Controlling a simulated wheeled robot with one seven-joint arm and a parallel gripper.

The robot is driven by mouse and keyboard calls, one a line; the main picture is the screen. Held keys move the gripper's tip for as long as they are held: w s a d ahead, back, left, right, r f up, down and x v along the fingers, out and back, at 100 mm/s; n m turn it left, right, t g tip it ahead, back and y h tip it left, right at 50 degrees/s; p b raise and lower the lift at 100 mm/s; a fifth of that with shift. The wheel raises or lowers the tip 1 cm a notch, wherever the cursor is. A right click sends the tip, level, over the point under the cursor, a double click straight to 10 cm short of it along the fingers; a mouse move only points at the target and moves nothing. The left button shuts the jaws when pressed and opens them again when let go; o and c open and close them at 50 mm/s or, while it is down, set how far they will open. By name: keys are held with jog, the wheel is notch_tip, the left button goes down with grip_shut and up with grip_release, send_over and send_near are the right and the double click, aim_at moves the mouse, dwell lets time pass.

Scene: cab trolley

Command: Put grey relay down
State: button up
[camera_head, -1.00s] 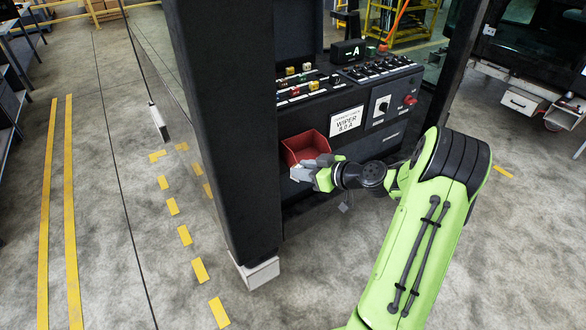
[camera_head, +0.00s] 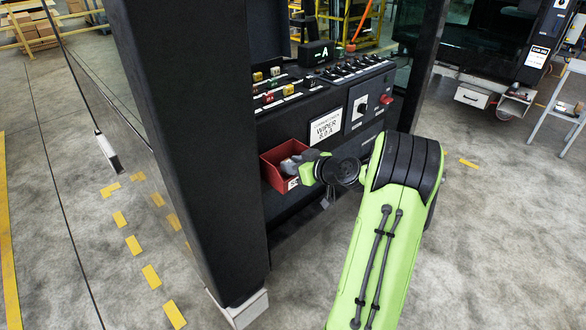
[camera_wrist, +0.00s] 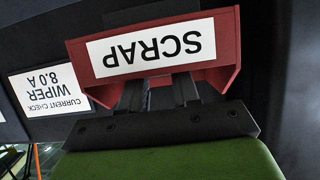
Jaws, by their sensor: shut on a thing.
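My gripper (camera_head: 293,163) reaches over the front edge of a red bin (camera_head: 271,173) fixed to the front of the dark cab panel. In the wrist view the bin (camera_wrist: 225,50) shows a white label reading SCRAP, upside down. The gripper fingers (camera_wrist: 160,92) pass behind the bin's labelled front wall, so their tips are hidden there. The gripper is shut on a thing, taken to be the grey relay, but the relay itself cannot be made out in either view.
Above the bin is a console with coloured relays (camera_head: 270,85) in rows, a WIPER 8.0 A sign (camera_head: 325,126), a rotary switch (camera_head: 360,106) and a red button (camera_head: 386,98). A black cab post (camera_head: 190,140) stands close left of the bin.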

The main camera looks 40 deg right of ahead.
jog(key=shift+f, duration=0.35)
jog(key=o, duration=1)
jog(key=shift+o, duration=0.2)
jog(key=shift+r, duration=0.2)
jog(key=v, duration=1.2)
jog(key=w+a+r+n+g+y, duration=0.2)
jog(key=a+g, duration=0.3)
jog(key=a, duration=1.5)
jog(key=s+a+m+g+h, duration=0.1)
jog(key=s+a, duration=0.4)
jog(key=s, duration=0.3)
jog(key=s+a+m+g+h, duration=0.1)
jog(key=s+a, duration=0.4)
jog(key=s, duration=0.4)
jog(key=shift+a+r+g+p, duration=0.25)
jog(key=shift+r+g+p, duration=0.1)
jog(key=shift+r+g, duration=0.1)
